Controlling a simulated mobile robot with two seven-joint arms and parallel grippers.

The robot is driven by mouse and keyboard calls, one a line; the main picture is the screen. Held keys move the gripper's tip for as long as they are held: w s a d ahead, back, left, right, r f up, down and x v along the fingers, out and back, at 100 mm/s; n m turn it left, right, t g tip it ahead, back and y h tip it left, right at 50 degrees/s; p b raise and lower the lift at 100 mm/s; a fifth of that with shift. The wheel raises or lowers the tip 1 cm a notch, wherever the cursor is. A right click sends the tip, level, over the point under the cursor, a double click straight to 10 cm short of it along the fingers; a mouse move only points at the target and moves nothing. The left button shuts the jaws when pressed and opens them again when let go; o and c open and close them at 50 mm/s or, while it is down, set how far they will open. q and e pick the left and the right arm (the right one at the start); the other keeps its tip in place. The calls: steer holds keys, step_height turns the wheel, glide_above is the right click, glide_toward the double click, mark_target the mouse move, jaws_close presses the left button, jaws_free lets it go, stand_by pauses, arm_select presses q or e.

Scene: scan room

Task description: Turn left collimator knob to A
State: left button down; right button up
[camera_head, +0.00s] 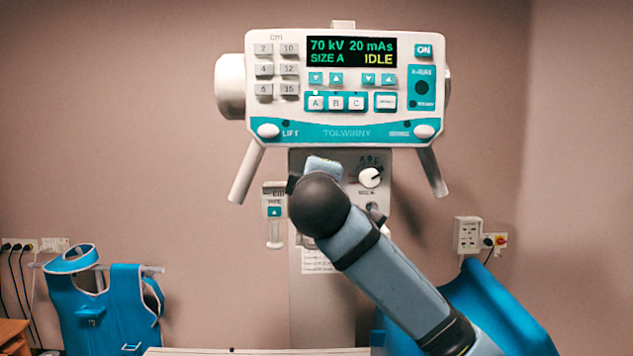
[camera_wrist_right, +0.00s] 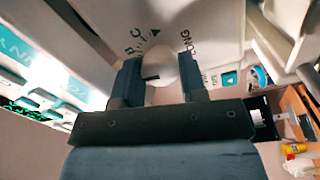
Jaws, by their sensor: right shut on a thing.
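The left collimator knob (camera_wrist_right: 162,64) is a round white knob with a short dark mark in the right wrist view. My right gripper (camera_wrist_right: 159,76) is shut on it, one dark finger on each side. The mark lies toward the left finger; the letter it points to is hard to tell. Letters B and C show beside the knob; no clear A shows. In the head view my right arm comes from the lower right, and its wrist hides this knob and its jaws. The right collimator knob (camera_head: 371,177) is white with a dark mark. My left gripper is out of view.
The control console (camera_head: 346,133) stands above the collimator (camera_head: 379,205), its screen (camera_head: 351,52) reading 70 kV, 20 mAs, SIZE A, IDLE. Two handles (camera_head: 247,173) (camera_head: 433,172) slope down beside the collimator. A blue apron (camera_head: 105,309) hangs at the lower left.

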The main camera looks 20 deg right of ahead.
steer(key=o, duration=0.9)
steer(key=shift+s+a, duration=0.1)
steer(key=shift+s, duration=0.15)
steer(key=b+v, duration=0.4)
steer(key=v, duration=0.9)
steer(key=shift+s+a+f, duration=0.1)
steer(key=shift+s, duration=0.05)
